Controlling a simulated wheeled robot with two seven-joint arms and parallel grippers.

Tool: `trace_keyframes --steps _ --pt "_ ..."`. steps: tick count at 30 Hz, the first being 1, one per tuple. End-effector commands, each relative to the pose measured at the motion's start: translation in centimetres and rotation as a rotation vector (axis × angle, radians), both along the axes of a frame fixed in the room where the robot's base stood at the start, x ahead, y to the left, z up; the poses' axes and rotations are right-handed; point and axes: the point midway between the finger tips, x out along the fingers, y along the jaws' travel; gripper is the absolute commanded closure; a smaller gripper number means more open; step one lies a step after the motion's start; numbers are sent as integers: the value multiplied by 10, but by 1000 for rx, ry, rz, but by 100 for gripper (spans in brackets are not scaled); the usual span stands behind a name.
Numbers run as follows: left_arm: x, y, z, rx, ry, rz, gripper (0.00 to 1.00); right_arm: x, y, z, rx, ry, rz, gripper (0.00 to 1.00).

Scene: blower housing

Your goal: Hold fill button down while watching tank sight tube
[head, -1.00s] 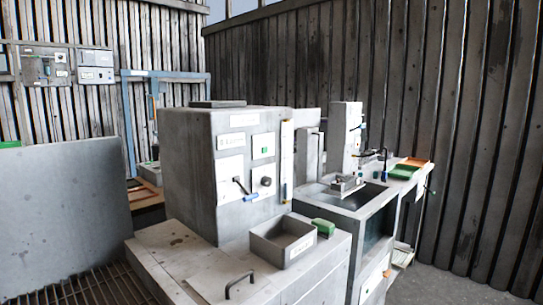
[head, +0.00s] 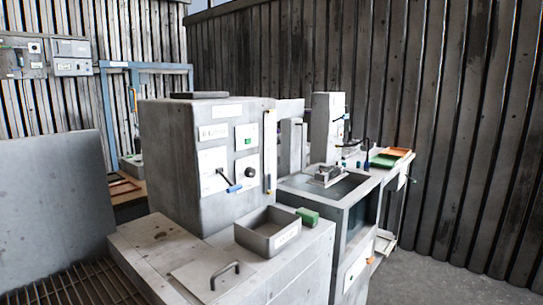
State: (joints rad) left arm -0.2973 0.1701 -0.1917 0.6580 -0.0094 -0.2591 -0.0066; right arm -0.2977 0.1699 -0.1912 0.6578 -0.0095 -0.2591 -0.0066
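A grey box-shaped tank (head: 170,155) stands on a grey cabinet in the middle of the head view. A narrow upright sight tube (head: 269,150) runs along the right edge of its front face. The level in it is too small to read. A white plate with a small green button (head: 247,140) is on the front, left of the tube. Below it are a dark round knob (head: 249,172) and a lever with a blue handle (head: 233,188). I cannot tell for sure which control is the fill button. Neither of my grippers is in view.
An open grey tray (head: 267,231) and a green block (head: 307,217) sit on the cabinet top, before the tank. A black handle (head: 225,272) is on a lid there. A sink bench (head: 345,208) stands at right; clear floor lies farther right.

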Motion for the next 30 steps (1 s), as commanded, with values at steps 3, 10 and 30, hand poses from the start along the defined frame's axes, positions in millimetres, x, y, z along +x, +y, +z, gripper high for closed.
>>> trace_keyframes --steps 3,10,30 --pt "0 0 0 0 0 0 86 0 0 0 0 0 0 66" --pt "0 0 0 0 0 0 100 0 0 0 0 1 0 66" --pt "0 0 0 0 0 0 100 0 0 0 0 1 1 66"
